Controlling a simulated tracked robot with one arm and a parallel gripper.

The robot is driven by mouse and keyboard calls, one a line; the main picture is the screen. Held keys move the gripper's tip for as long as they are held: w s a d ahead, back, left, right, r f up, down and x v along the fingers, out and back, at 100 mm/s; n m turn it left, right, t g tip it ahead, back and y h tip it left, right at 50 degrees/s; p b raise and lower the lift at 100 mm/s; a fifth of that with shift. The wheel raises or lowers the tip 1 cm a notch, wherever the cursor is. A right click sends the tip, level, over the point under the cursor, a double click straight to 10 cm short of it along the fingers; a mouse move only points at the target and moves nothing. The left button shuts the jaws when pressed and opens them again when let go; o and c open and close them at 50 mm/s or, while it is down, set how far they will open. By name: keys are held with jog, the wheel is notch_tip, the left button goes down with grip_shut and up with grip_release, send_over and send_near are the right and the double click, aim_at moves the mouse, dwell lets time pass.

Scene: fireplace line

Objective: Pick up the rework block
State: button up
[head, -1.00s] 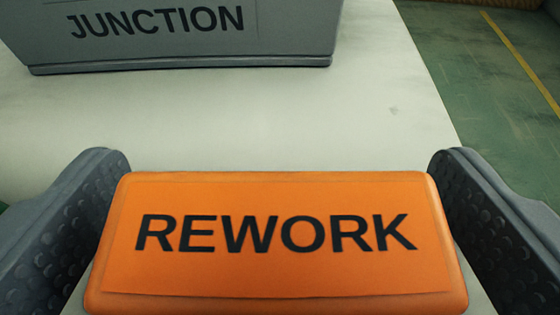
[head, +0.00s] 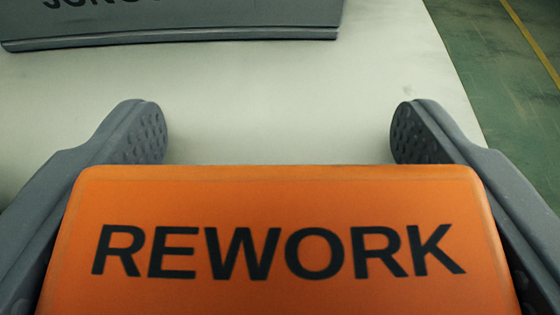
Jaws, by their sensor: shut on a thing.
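The rework block (head: 280,205) is orange with the black word REWORK on its face. It fills the lower middle of the head view, and its lower part is cut off by the frame edge. My gripper (head: 279,135) is shut on the block, with one grey finger along its left side and one along its right. The dimpled fingertips reach past the block's far edge. Whether the block touches the table is hidden.
A grey junction box (head: 190,22) stands at the back left on the pale table (head: 280,85), its lettering partly cut off. The table's right edge drops to a green floor (head: 500,70) with a yellow line. The tabletop between block and box is clear.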

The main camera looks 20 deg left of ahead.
jog(key=shift+r+p, duration=1.55)
jog(key=shift+r, duration=0.3)
jog(key=s+a+b, duration=0.1)
jog(key=s, duration=0.3)
jog(key=s+a+b, duration=0.1)
jog(key=s, duration=0.3)
jog(key=s+a+b, duration=0.1)
jog(key=s+a, duration=0.1)
jog(key=s, duration=0.3)
jog(key=shift+r+b, duration=0.35)
jog(key=shift+r, duration=0.05)
jog(key=b, duration=0.3)
jog(key=shift+s+a+f, duration=0.1)
jog(key=shift+s, duration=0.2)
jog(key=s+b, duration=0.1)
jog(key=b, duration=0.3)
jog(key=shift+s+a+r, duration=0.2)
jog(key=shift+s, duration=0.15)
